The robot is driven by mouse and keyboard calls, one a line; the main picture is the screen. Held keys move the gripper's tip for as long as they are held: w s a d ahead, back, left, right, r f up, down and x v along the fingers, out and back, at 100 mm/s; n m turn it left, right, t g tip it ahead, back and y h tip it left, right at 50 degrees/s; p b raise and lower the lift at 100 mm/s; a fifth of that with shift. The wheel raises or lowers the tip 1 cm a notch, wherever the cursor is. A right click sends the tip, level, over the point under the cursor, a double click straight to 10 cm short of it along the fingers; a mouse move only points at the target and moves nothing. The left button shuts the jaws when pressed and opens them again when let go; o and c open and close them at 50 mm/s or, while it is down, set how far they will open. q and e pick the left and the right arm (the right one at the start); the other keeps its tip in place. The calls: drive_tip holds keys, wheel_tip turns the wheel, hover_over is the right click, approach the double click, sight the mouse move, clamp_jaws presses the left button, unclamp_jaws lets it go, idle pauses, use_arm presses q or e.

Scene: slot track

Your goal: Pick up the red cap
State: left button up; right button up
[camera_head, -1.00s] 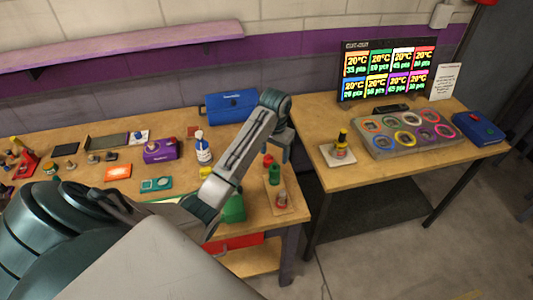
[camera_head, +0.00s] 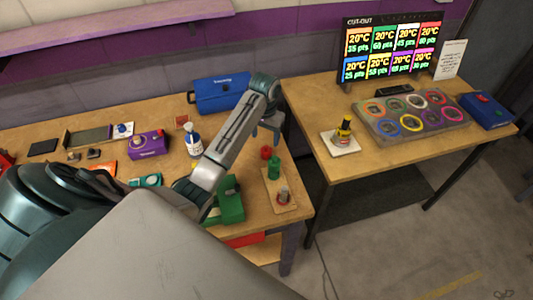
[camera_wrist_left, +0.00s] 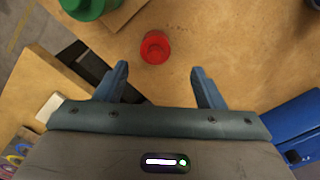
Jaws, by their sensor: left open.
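The red cap (camera_head: 266,153) sits on the wooden workbench near its right end, just behind a green bottle-like piece (camera_head: 274,167). In the left wrist view the red cap (camera_wrist_left: 155,47) is a small round cup shape on bare wood, beyond the fingertips and roughly between their lines. My left gripper (camera_head: 267,135) hangs over the bench by the cap, and its open, empty fingers show in the left wrist view (camera_wrist_left: 160,68). The cap is not between the fingers. My right gripper is not in view.
A small wooden board (camera_head: 279,194) holds the green piece and a red-and-grey item. A blue toolbox (camera_head: 221,92) stands behind the arm, and a green box (camera_head: 231,202) stands in front. A second table (camera_head: 398,168) lies to the right across a gap.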

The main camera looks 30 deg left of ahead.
sight(266, 147)
use_arm(q)
drive_tip(key=shift+f+p, duration=0.3)
drive_tip(key=shift+f, duration=0.15)
drive_tip(key=f, duration=0.1)
drive_tip(key=f+p, duration=0.1)
drive_tip(key=f, duration=0.1)
drive_tip(key=shift+s+d+f+p, duration=0.2)
drive_tip(key=shift+s+d+p, duration=0.05)
drive_tip(key=shift+d+p, duration=0.15)
drive_tip(key=shift+f, duration=0.65)
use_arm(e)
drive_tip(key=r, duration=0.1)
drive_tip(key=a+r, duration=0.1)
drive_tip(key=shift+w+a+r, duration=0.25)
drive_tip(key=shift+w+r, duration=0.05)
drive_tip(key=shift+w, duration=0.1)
use_arm(q)
drive_tip(key=c, duration=1)
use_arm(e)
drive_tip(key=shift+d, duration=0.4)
